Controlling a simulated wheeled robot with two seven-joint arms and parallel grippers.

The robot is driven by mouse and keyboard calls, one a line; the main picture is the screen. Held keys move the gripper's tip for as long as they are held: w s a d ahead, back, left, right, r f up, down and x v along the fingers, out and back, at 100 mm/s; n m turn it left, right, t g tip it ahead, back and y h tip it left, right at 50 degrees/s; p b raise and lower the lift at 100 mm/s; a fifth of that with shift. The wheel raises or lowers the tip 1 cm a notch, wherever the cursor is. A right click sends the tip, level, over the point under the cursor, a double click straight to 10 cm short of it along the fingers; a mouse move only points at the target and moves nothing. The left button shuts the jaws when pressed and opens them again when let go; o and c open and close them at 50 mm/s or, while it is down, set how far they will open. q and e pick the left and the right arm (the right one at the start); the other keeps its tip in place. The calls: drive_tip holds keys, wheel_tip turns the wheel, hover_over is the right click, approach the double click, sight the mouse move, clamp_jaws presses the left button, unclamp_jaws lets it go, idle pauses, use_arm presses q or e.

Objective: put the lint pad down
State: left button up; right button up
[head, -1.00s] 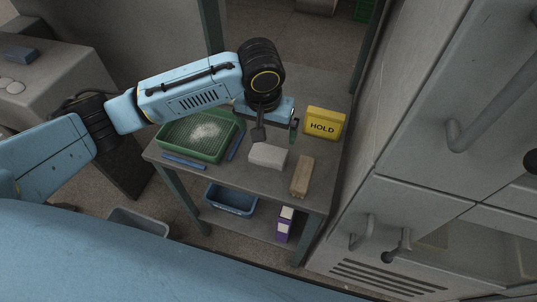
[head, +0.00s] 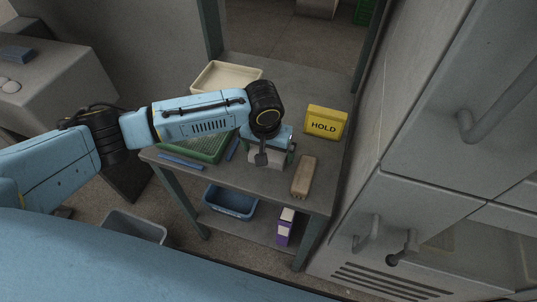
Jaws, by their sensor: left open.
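The lint pad (head: 275,161), a pale grey-white block, lies on the grey table in the middle of the head view, partly hidden behind my left gripper. My left gripper (head: 276,153) is open and right over the pad, with one dark finger in front of it and the other near its right side. I cannot tell whether the fingers touch it. My right gripper is not in view.
A wooden-handled brush or block (head: 304,177) lies right of the pad, and a yellow HOLD sign (head: 325,122) stands behind. A green tray (head: 207,150) is partly under my arm; a cream tray (head: 256,72) is behind. Grey cabinets (head: 430,190) rise at right.

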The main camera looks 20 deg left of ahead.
use_arm(q)
drive_tip(key=shift+r, duration=0.1)
drive_tip(key=c, duration=0.7)
